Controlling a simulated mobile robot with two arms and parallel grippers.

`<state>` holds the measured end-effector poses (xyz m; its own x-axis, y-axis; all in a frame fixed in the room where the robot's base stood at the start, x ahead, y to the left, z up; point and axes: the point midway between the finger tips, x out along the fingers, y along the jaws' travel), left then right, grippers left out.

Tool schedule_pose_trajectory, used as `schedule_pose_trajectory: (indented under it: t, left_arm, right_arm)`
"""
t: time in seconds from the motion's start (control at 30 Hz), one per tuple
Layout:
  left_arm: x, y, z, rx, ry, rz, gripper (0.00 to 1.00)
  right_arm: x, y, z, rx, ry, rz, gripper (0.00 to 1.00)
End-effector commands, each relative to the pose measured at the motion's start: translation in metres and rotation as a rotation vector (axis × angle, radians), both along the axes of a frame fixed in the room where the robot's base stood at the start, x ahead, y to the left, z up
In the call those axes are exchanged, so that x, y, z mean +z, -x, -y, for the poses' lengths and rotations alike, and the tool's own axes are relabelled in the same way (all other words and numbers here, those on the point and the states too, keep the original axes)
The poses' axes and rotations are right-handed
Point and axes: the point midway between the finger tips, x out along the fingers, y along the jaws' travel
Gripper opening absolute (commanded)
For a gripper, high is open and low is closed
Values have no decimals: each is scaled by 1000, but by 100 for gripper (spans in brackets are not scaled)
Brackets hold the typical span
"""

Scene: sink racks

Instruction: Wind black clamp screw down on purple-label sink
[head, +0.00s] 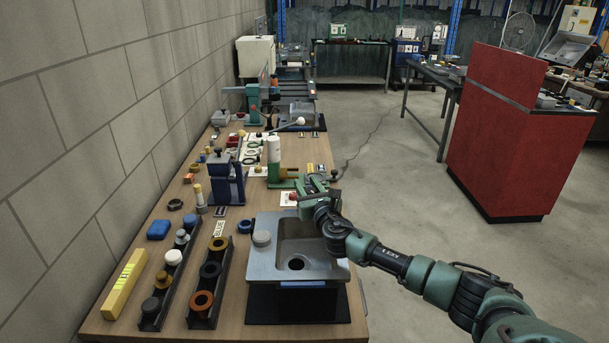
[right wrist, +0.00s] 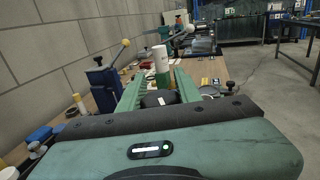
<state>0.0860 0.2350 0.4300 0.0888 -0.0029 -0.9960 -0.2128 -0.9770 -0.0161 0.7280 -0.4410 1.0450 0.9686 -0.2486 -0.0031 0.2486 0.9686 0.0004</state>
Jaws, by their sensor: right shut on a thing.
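The grey sink (head: 262,262) stands at the front right of the bench on a dark base, with a round dark drain hole. A small bluish-purple label (head: 302,284) is on its front. My right gripper (head: 312,184) is beyond the sink's far edge, by a green upright device (head: 274,160). In the right wrist view its green fingers are closed around a black, rounded part (right wrist: 158,98), which looks like the clamp screw's head. The screw's lower end is hidden. My left gripper is out of view.
Two dark racks (head: 207,283) with rings and round caps lie left of the sink, beside a yellow bar (head: 125,284). A blue upright device (head: 226,180) stands behind them. A block wall borders the bench's left; open floor lies right.

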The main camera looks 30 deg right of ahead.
Motion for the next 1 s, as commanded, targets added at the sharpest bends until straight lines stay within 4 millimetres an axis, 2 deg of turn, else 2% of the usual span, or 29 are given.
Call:
schedule_pose_trajectory:
  t: [0.03, 0.3, 0.6, 1.0]
  left_arm:
    - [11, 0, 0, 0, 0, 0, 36]
    - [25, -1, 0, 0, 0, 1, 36]
    - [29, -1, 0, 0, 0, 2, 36]
    - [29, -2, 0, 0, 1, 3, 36]
  right_arm:
    - [6, 0, 0, -38, -4, 2, 0]
    - [4, 2, 6, -222, -2, 3, 0]
    - [4, 3, 11, -331, 1, 6, 0]
    - [5, 4, 12, -351, 3, 9, 0]
